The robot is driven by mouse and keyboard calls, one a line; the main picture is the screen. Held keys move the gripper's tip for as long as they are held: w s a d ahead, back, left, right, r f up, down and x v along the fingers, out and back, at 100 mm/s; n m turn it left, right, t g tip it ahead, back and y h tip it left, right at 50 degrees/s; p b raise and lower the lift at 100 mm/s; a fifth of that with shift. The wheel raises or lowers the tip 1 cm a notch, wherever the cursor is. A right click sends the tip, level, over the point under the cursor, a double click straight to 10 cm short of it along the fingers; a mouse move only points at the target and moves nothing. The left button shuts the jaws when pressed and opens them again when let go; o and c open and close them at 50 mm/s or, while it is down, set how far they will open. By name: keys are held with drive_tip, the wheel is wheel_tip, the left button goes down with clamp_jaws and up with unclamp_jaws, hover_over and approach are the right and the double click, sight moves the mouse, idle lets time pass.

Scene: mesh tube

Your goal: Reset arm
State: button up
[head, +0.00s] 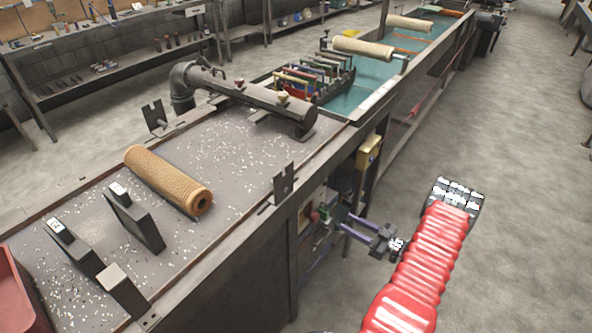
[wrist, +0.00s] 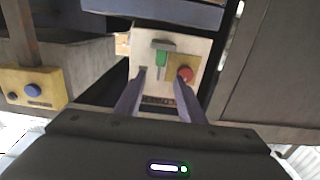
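My gripper (head: 342,220) is at the right side of the workbench, below its top, with its fingers pointing at a small control panel. In the wrist view, my gripper (wrist: 160,76) is open, with a clear gap between its two purple-grey fingers. The pale panel (wrist: 148,92) lies beyond the fingertips. A green lever or switch (wrist: 160,58) on it shows between and just past the tips; I cannot tell if a finger touches it. A red button (wrist: 185,75) on a yellow plate is by the right fingertip. My red-sleeved arm comes from the lower right.
A tan mesh tube (head: 168,180) lies on the speckled bench top (head: 228,150). Another yellow box (head: 368,152) hangs on the bench side. A teal water trough (head: 368,74) with rollers runs behind. The grey floor (head: 520,200) at right is clear.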

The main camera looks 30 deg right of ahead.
drive_tip(key=s+a+f+m+g+y, duration=0.2)
drive_tip(key=s+a+f+m+g, duration=0.2)
drive_tip(key=a+m, duration=0.45)
drive_tip(key=s+a+r+m+g+y, duration=0.2)
drive_tip(key=a+r+m+g, duration=0.1)
drive_tip(key=a+r+g, duration=0.4)
drive_tip(key=s+a+r+n+h, duration=0.2)
drive_tip(key=a+r, duration=0.6)
drive_tip(key=r, duration=0.4)
drive_tip(key=s+a+r+n+h, duration=0.3)
drive_tip(key=a+r, duration=0.6)
drive_tip(key=r, duration=0.3)
drive_tip(key=s+a+r+n+h, duration=0.2)
drive_tip(key=a+r+h, duration=0.3)
drive_tip(key=a+r, duration=0.4)
wheel_tip(320, 180, up, 4)
drive_tip(key=shift+s+f, duration=0.15)
drive_tip(key=shift+f, duration=0.1)
